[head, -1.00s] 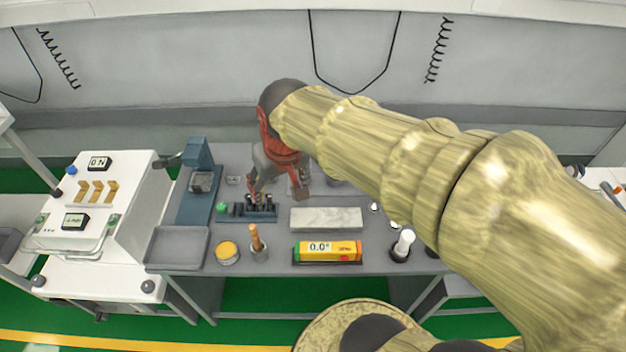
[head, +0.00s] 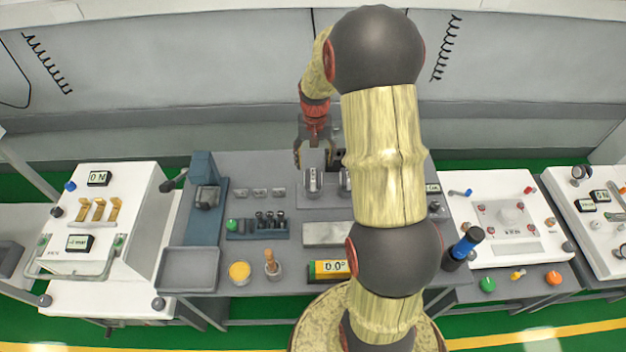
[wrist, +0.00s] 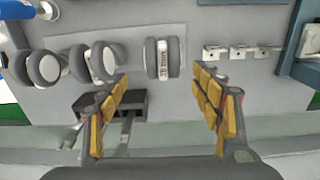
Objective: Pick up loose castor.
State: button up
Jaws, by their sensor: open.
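A castor with a pair of grey wheels and a pale labelled middle (wrist: 163,59) stands by itself on the grey bench in the wrist view. It also shows in the head view (head: 313,180), just in front of my gripper. My gripper (wrist: 162,88) is open and empty, its yellow-padded fingers spread to either side of the castor in the picture and apart from it. In the head view my gripper (head: 315,153) points down at the back of the bench. More castors (wrist: 97,62) stand left of it in the wrist view; my arm hides part of them in the head view.
Three small metal brackets (wrist: 241,52) lie beside the castor. A dark block with rods (wrist: 110,106) is near my left finger. A rack of dark pegs (head: 257,225), a pale slab (head: 327,234) and a grey tray (head: 187,270) occupy the bench front.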

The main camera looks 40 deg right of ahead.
aim_at(313, 175)
jog(key=f, duration=0.2)
jog(key=f+b, duration=0.1)
jog(key=f, duration=0.3)
jog(key=shift+a+b, duration=0.35)
jog(key=shift+c, duration=1.1)
jog(key=c, duration=1)
